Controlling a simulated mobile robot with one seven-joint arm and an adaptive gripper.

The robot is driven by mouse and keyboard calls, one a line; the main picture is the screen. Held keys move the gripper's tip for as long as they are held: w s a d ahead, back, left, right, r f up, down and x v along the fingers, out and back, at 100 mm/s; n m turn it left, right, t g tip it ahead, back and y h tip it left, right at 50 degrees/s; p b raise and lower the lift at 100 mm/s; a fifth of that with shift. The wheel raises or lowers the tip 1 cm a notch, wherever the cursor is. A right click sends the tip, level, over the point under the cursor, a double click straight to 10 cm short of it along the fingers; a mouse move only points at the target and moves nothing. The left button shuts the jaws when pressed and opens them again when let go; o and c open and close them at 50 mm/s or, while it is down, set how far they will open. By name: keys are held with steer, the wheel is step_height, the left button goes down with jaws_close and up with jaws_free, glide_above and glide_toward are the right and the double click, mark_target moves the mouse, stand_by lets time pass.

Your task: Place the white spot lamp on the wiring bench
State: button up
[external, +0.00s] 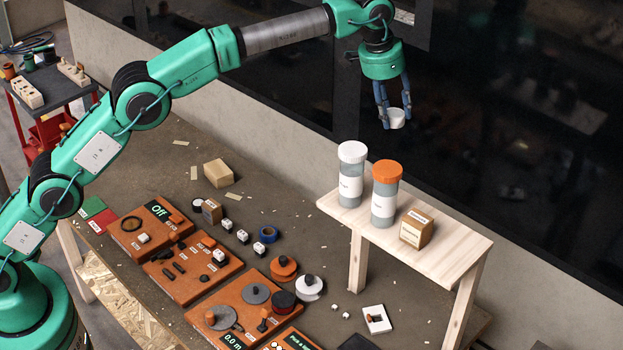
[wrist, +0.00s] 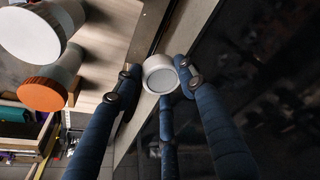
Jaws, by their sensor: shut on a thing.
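My gripper (external: 395,116) is high at the upper right, past the far side of a wooden shelf. It is shut on the white spot lamp (external: 397,122), a short white cylinder between the fingertips. The lamp is in the air, touching no surface. No label marks the wiring bench; a large dark-topped bench (external: 300,240) with orange panels and a smaller dark-topped table (external: 55,92) with socket strips both show.
The pale wooden shelf (external: 455,235) holds a white-capped jar (external: 350,180), an orange-capped jar (external: 385,195) and a small brown box (external: 416,228). Orange panels (external: 190,270) and small parts crowd the large bench's front. A dark glossy surface (external: 530,120) lies behind.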

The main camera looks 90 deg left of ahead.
steer(key=s+a+b, duration=0.5)
steer(key=s+a, duration=0.4)
steer(key=a, duration=0.4)
glide_above(346, 257)
step_height(346, 257, down, 48)
steer(key=shift+r, duration=0.15)
steer(key=shift+f, duration=3.15)
steer(key=shift+f, duration=0.1)
steer(key=shift+f, duration=1.75)
steer(key=shift+f+b, duration=0.1)
steer(key=shift+b, duration=0.2)
